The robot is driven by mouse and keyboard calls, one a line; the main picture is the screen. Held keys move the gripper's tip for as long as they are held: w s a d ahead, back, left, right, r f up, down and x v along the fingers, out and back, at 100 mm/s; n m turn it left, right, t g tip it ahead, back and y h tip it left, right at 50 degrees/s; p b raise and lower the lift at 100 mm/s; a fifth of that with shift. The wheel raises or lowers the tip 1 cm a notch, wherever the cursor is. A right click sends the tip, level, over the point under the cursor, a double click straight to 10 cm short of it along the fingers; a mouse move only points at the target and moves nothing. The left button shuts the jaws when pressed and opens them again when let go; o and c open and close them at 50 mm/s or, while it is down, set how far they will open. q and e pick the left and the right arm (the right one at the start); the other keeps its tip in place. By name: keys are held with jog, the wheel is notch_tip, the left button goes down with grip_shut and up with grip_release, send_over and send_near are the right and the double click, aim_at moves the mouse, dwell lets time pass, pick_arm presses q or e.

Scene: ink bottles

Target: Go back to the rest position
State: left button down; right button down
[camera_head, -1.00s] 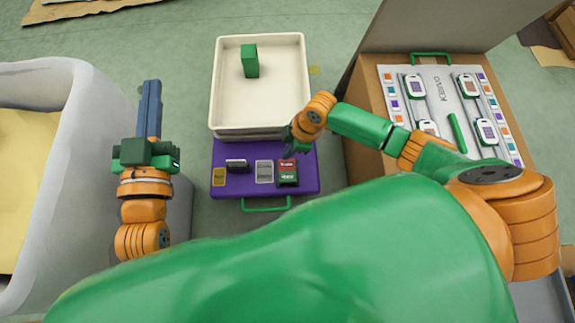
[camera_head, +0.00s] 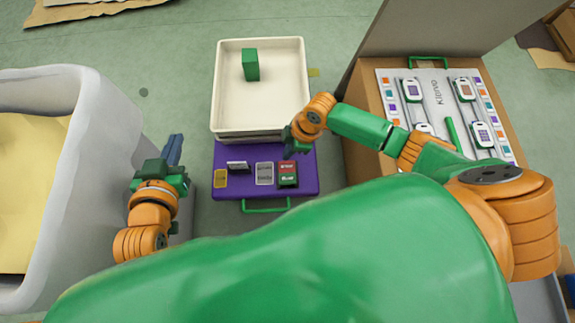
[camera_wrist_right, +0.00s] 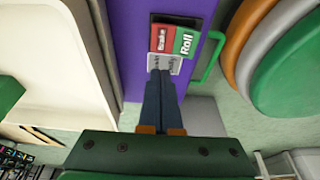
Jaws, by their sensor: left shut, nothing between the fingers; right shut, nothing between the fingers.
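My left gripper (camera_head: 174,149) is at the left in the head view, shut and empty, between the grey bin and the purple drawer. My right gripper is mostly hidden behind its own wrist in the head view, above the right part of the purple drawer (camera_head: 232,153). In the right wrist view its blue fingers (camera_wrist_right: 162,76) are together and empty. They point over the drawer towards a grey-white slot and a red and green block (camera_wrist_right: 174,40). I cannot tell whether the fingertips touch anything.
A cream tray (camera_head: 218,90) holding a green block (camera_head: 250,65) stands behind the drawer. A large grey bin (camera_head: 105,140) is at the left. An open cardboard box (camera_head: 366,105) with a panel of devices (camera_head: 440,90) is at the right. Green floor shows between them.

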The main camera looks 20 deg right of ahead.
dwell(0.3)
